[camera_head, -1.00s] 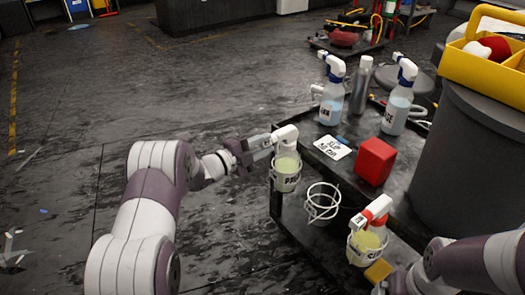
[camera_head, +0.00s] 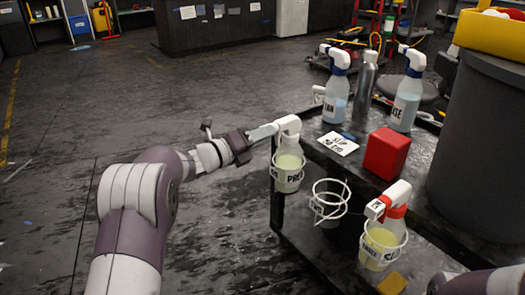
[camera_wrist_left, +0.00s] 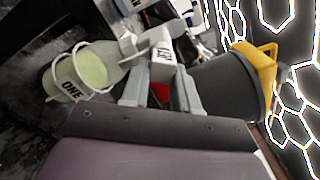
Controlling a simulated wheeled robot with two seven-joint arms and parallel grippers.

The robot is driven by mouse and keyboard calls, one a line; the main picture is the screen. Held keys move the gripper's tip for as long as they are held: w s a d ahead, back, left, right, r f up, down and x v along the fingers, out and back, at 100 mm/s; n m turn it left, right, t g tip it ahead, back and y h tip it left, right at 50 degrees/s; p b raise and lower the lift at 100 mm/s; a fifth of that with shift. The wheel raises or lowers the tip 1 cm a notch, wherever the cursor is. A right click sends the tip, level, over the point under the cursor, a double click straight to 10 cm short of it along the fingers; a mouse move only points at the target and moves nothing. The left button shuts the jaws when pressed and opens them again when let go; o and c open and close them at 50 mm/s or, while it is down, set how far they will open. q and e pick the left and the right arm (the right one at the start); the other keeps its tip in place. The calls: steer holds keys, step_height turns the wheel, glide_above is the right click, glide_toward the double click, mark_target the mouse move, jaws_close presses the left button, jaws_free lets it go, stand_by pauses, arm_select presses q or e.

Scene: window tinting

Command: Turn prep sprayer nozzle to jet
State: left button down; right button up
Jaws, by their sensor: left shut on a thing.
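The prep sprayer (camera_head: 289,168) is a clear bottle of pale yellow-green liquid with a white spray head. It stands upright in a white wire ring on the cart's left side, its label partly readable as "PRE". My left gripper (camera_head: 272,130) reaches it from the left and is shut on the white nozzle end of the spray head. In the left wrist view, the sprayer (camera_wrist_left: 92,68) lies to the left and the two fingers (camera_wrist_left: 162,68) flank the white nozzle.
On the dark cart (camera_head: 345,190), an empty wire ring (camera_head: 329,203) and a red-collared sprayer (camera_head: 381,240) stand nearby. A red block (camera_head: 386,152), a written card (camera_head: 337,143) and blue-liquid sprayers (camera_head: 405,100) sit behind. A grey bin (camera_head: 480,150) stands right. Floor at left is clear.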

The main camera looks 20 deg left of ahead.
arm_select(q)
steer(key=shift+w+a+f+m+b, duration=0.1)
steer(key=shift+a+m+b, duration=0.05)
steer(key=shift+m+b, duration=2.05)
steer(key=shift+w+a+f+m+b, duration=0.15)
steer(key=shift+m+b, duration=1.4)
steer(key=shift+b, duration=1.3)
steer(key=shift+w+a+f+m+b, duration=0.1)
steer(key=shift+m+b, duration=1.75)
steer(key=shift+b, duration=0.65)
steer(key=c, duration=0.9)
jaws_free()
